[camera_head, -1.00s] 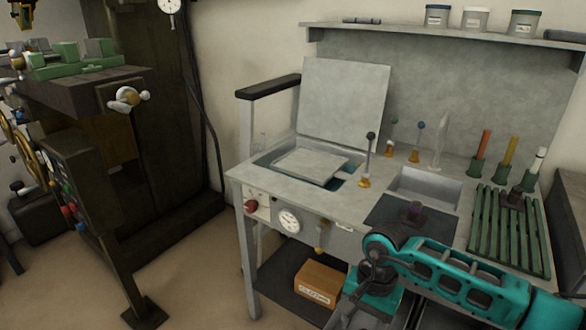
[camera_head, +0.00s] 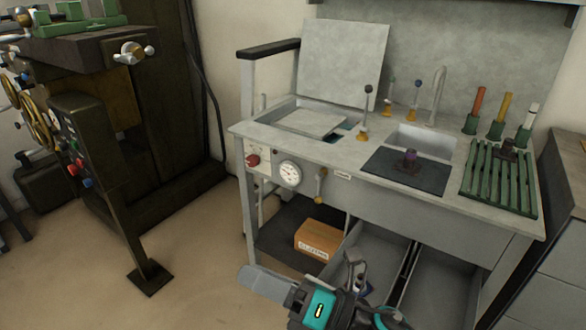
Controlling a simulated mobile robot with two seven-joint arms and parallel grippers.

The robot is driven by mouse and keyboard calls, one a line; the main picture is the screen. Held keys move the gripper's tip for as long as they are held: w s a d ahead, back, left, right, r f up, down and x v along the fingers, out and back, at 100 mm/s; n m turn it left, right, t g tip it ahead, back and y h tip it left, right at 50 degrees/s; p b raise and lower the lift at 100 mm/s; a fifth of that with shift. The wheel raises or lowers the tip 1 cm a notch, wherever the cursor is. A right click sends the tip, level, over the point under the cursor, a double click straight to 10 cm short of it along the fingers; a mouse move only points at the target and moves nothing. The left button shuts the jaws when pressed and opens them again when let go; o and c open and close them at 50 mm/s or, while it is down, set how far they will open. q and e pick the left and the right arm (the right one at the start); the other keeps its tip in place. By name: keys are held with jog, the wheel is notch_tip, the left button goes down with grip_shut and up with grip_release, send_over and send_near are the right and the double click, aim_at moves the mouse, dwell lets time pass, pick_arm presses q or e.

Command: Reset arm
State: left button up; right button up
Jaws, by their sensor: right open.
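My right gripper (camera_head: 300,266) is low at the bottom of the head view, in front of the grey workbench (camera_head: 440,205). Its two fingers are spread wide apart with nothing between them. A teal and black wrist shows behind it at the bottom edge, and most of the arm is out of the picture. My left gripper is not in view.
Open grey drawers (camera_head: 440,275) stick out under the bench, close to my right gripper. A cardboard box (camera_head: 318,240) sits on the lower shelf. A dark mat (camera_head: 385,168) and green slatted rack (camera_head: 490,190) lie on top.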

jog(key=w+d+f+m+t+h+b, duration=0.1)
jog(key=d+f+m+t+h, duration=0.4)
jog(key=m, duration=0.7)
jog(key=w+d+f+m+t+h+b, duration=0.15)
jog(key=d+f+m+t+h, duration=0.4)
jog(key=m, duration=0.65)
pick_arm(q)
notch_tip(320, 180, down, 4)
jog(key=b, duration=0.2)
pick_arm(e)
jog(key=s+d+f+m+g+h, duration=0.65)
jog(key=s+d+f+m, duration=0.3)
jog(key=f+m, duration=0.35)
pick_arm(q)
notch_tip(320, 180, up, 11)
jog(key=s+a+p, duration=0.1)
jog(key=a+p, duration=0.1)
jog(key=p, duration=1.4)
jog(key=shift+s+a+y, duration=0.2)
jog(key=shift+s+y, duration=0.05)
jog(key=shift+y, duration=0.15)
pick_arm(e)
notch_tip(320, 180, up, 12)
jog(key=s+d, duration=0.1)
jog(key=d, duration=0.1)
jog(key=shift+d+g, duration=0.25)
jog(key=shift+g, duration=0.05)
